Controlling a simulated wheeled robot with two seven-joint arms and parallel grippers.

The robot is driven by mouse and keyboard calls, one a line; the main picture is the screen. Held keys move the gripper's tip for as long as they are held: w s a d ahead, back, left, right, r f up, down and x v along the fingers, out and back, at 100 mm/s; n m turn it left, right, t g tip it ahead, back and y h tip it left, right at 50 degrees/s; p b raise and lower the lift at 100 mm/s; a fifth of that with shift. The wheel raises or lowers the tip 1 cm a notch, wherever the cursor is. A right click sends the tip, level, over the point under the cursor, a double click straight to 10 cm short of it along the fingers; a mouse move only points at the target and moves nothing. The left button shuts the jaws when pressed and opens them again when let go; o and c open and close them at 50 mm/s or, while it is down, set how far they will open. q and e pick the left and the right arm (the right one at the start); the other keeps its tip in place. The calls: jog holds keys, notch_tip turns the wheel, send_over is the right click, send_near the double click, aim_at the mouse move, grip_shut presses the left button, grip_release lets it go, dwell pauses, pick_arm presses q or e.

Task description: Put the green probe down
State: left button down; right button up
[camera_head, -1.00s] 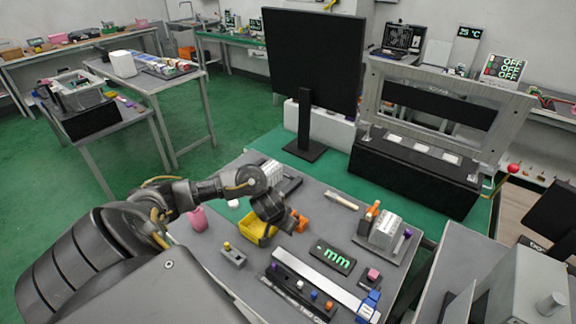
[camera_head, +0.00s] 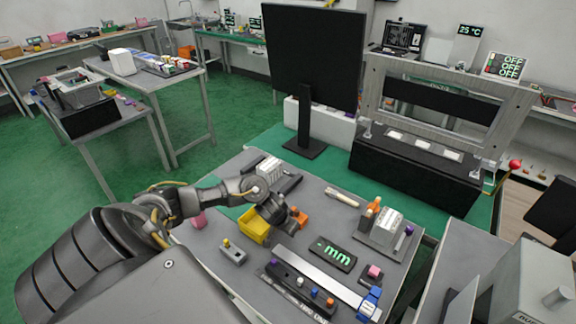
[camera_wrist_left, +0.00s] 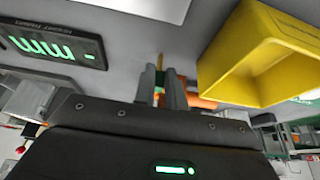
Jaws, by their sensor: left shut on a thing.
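My left gripper (camera_head: 284,221) hangs over the grey bench, beside the yellow bin (camera_head: 254,226). In the left wrist view its two fingers (camera_wrist_left: 165,88) are shut on a slim piece, the green probe (camera_wrist_left: 160,78), of which only a small green and yellowish part shows between them. In the head view the gripper hides the probe. I cannot tell whether the probe's end touches the bench. The yellow bin also shows in the left wrist view (camera_wrist_left: 262,60), right of the fingers. My right gripper is in neither view.
An orange piece (camera_head: 299,217) stands close behind the gripper. A black display reading "mm" (camera_head: 332,254) lies to the right. A small grey block with a yellow knob (camera_head: 233,252) and a strip with coloured knobs (camera_head: 297,290) are nearer.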

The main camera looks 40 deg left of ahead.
pick_arm(q)
jog(key=shift+f, duration=0.15)
jog(key=c, duration=1.5)
grip_release()
jog(key=shift+o, duration=0.2)
